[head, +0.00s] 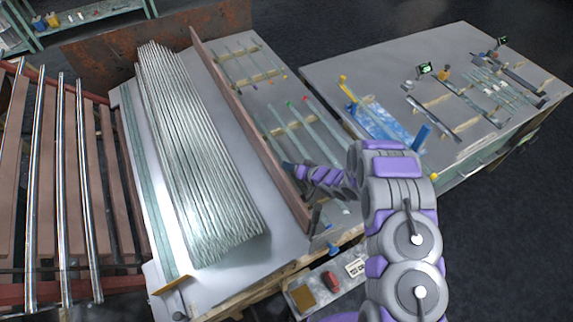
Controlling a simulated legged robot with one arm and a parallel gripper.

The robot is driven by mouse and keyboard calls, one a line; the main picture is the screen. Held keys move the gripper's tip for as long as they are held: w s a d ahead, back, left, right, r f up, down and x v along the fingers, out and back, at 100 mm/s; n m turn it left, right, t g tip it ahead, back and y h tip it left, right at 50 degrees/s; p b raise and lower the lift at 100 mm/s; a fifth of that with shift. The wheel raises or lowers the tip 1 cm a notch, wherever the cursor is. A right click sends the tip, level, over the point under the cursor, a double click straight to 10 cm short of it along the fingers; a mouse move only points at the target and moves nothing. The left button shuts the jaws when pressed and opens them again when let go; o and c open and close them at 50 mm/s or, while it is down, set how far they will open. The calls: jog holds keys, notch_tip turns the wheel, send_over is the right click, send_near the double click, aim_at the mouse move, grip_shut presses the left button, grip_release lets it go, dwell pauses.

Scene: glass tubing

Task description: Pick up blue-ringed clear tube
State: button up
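Several clear glass tubes lie side by side on the grey middle table, just beyond my gripper. One tube (284,122) has a small dark, possibly bluish mark at its far end; I cannot tell for sure that it is the blue-ringed one. The tubes to its right have a green mark (290,103) and a red mark (305,99) at their far ends. My gripper (287,167) is low over the table at the near ends of these tubes, beside the brown upright board. Its fingers are small and dark here, and I cannot see whether they hold anything.
A brown upright board (240,110) runs along the left of the tubes. Beyond it lies a big stack of glass tubes (195,150). More short tubes rest on wooden strips (250,78) farther back. The right table (345,62) holds a blue tray (378,120) and fixtures.

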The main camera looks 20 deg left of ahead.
jog(key=shift+d+r, duration=0.2)
jog(key=shift+d, duration=0.25)
jog(key=shift+c, duration=1.4)
jog(key=shift+a, duration=0.15)
jog(key=shift+c, duration=1.3)
jog(key=shift+a+f, duration=0.1)
jog(key=shift+a, duration=0.2)
grip_shut()
notch_tip(320, 180, up, 18)
jog(key=p, duration=0.4)
